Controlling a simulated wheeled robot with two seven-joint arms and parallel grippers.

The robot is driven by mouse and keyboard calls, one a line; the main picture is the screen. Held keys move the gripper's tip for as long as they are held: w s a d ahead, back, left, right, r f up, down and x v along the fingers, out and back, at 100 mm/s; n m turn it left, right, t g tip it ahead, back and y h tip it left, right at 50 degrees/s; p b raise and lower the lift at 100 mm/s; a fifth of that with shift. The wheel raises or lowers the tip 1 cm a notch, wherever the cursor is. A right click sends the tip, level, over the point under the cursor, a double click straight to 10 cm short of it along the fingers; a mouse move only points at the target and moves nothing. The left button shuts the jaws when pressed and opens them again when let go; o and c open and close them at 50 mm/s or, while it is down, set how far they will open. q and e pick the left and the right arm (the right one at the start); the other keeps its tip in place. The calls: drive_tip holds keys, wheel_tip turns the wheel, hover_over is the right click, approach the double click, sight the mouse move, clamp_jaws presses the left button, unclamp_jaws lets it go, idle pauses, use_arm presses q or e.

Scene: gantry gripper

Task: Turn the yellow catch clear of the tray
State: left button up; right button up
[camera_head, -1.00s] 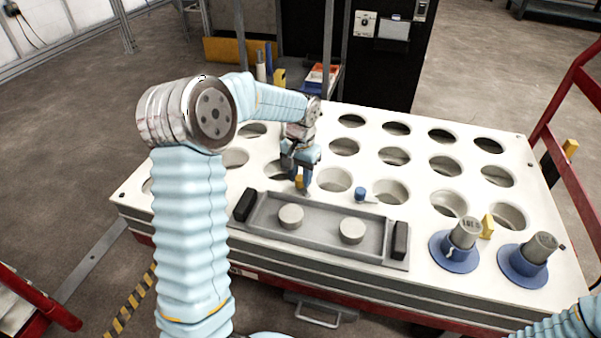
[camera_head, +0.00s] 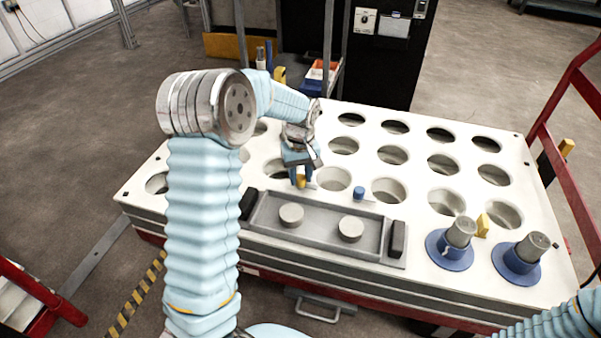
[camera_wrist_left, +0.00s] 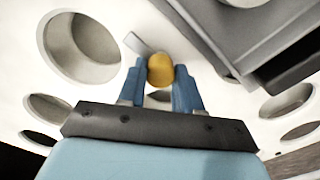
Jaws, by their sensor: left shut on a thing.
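The yellow catch (camera_head: 301,182) has a rounded yellow knob and stands on the white table top just behind the grey tray (camera_head: 320,226). My left gripper (camera_head: 301,178) is shut on the knob. In the left wrist view the yellow knob (camera_wrist_left: 160,70) sits between the two blue fingers, and a pale bar (camera_wrist_left: 137,44) extends from it to the upper left. There the bar does not overlap the tray (camera_wrist_left: 205,30), whose edge lies to the right. A blue-knobbed catch (camera_head: 359,193) stands farther right behind the tray. My right gripper is out of view.
Two round grey pegs (camera_head: 350,228) stand in the tray, with black handles (camera_head: 397,239) at its ends. Several open holes surround the catch. Two blue-based grey posts (camera_head: 450,245) and a small yellow block (camera_head: 483,225) stand at the right.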

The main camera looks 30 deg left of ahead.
sight(300, 177)
use_arm(q)
drive_tip(key=shift+n, duration=0.3)
idle(0.4)
drive_tip(key=o, duration=1)
drive_tip(key=shift+o, duration=0.2)
wheel_tip(300, 177, up, 14)
drive_tip(key=p, duration=0.2)
drive_tip(key=shift+f, duration=0.1)
